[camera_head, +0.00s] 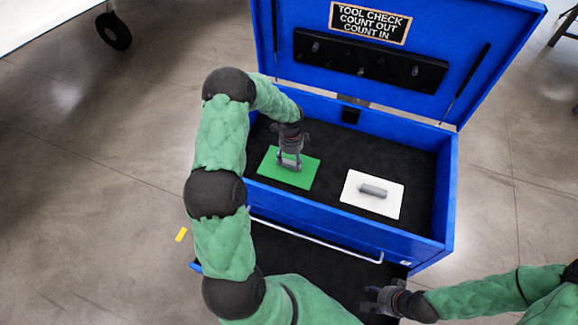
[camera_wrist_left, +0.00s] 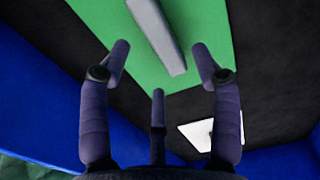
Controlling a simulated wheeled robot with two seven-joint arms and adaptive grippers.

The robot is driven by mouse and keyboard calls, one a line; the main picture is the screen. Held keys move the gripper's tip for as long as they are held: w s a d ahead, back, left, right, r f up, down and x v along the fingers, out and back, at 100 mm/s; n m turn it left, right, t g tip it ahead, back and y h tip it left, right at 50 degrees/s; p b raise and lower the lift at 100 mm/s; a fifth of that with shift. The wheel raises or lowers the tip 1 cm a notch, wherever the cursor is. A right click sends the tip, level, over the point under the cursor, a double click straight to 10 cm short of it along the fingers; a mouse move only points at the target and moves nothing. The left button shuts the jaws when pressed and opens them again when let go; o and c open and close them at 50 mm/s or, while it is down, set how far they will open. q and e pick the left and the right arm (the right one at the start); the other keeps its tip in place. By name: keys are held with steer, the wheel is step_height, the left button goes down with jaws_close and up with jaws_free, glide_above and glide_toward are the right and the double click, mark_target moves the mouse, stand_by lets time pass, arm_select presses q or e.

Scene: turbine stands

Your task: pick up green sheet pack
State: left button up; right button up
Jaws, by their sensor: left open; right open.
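The green sheet pack (camera_head: 302,175) lies flat on the black floor of the blue tool chest, on the left side. It also shows in the left wrist view (camera_wrist_left: 215,40), with a grey bar-shaped handle (camera_wrist_left: 157,36) on top. My left gripper (camera_head: 289,163) is open just above the pack, with its fingers close to the handle. In the left wrist view, the fingers (camera_wrist_left: 162,62) are spread on either side of the handle's near end. I cannot tell whether they touch it. My right gripper (camera_head: 370,300) is open and empty, low in the head view in front of the chest.
A white sheet pack (camera_head: 354,199) with a grey handle lies to the right in the chest. The blue chest wall (camera_head: 330,224) surrounds both packs. The open lid (camera_head: 480,30) stands behind with a sign (camera_head: 369,22). Black floor between the packs is clear.

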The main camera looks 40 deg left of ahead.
mark_target(290, 164)
arm_select(q)
steer(key=f, duration=0.4)
steer(key=shift+a+f, duration=0.1)
steer(key=shift+a, duration=0.1)
jaws_close()
